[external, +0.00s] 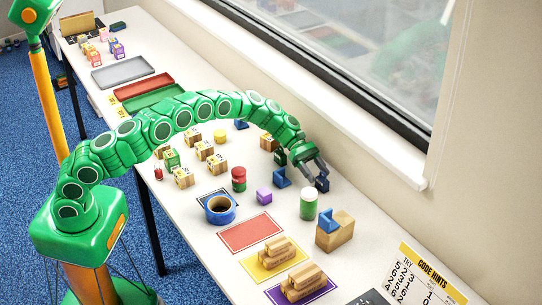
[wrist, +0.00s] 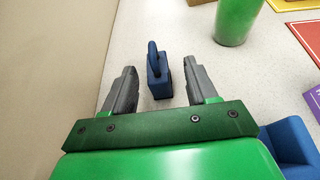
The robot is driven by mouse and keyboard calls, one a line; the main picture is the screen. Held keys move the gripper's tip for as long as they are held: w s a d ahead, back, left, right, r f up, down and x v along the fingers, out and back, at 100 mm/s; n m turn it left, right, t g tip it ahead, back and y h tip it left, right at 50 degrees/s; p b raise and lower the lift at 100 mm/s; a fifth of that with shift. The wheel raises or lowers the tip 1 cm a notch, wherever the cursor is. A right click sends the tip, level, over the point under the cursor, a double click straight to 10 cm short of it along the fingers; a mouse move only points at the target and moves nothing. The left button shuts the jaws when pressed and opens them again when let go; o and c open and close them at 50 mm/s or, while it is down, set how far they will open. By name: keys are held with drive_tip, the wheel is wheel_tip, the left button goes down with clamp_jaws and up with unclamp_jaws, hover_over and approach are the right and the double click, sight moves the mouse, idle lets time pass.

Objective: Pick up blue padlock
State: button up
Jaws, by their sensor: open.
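The dark blue padlock (wrist: 160,82) stands on the white table in the wrist view, its shackle pointing up in the picture. My gripper (wrist: 159,68) is open, with one grey finger on each side of the padlock and gaps on both sides. In the external view, the padlock (external: 322,185) is at the tips of my gripper (external: 313,172), near the wall side of the table. No contact between fingers and padlock shows.
A green cylinder (wrist: 236,20) stands to the upper right in the wrist view. A blue block (wrist: 288,145) is at the lower right. In the external view, a wooden block with a blue piece (external: 336,232) stands nearby. The wall (wrist: 60,60) is close on the left.

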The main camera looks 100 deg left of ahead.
sight(322, 178)
drive_tip(key=shift+x, duration=2.85)
drive_tip(key=shift+w+a, duration=0.1)
drive_tip(key=shift+a, duration=0.05)
drive_tip(key=shift+f, duration=0.1)
drive_tip(key=shift+c, duration=0.4)
clamp_jaws()
